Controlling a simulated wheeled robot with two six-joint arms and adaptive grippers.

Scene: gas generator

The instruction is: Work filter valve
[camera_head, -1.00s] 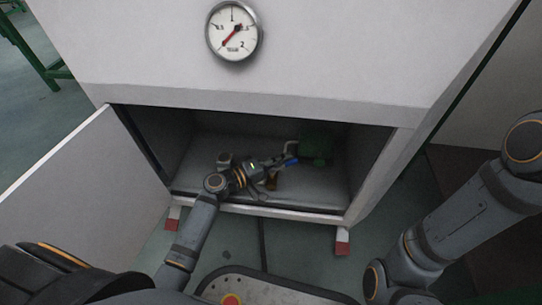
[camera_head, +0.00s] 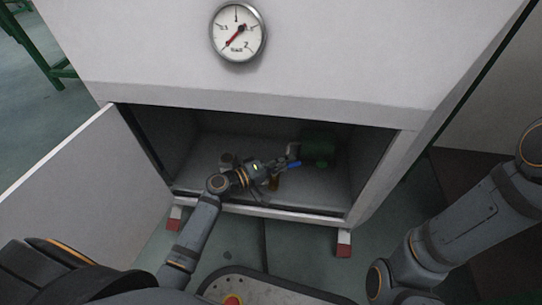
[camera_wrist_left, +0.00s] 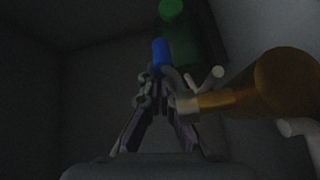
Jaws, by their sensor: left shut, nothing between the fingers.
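The open cabinet (camera_head: 270,211) holds dim piping. A blue handle (camera_head: 294,164), likely the filter valve's lever, sticks out beside a dark green part (camera_head: 318,150). A brass-coloured body (camera_head: 273,184) sits below the handle. My left gripper (camera_head: 278,167) is inside the cabinet, just left of the handle. In the left wrist view, the gripper (camera_wrist_left: 158,98) is shut and empty. The blue handle (camera_wrist_left: 160,53) lies just beyond its tips; contact cannot be told. The brass body (camera_wrist_left: 278,84) is at the right. My right gripper is out of view.
The cabinet door (camera_head: 85,185) stands open at the left. The cabinet's front lip and side walls closely frame my left arm. A round gauge (camera_head: 238,30) is on the panel above. A grey fitting (camera_wrist_left: 188,102) and pipe stubs crowd the fingers' right side.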

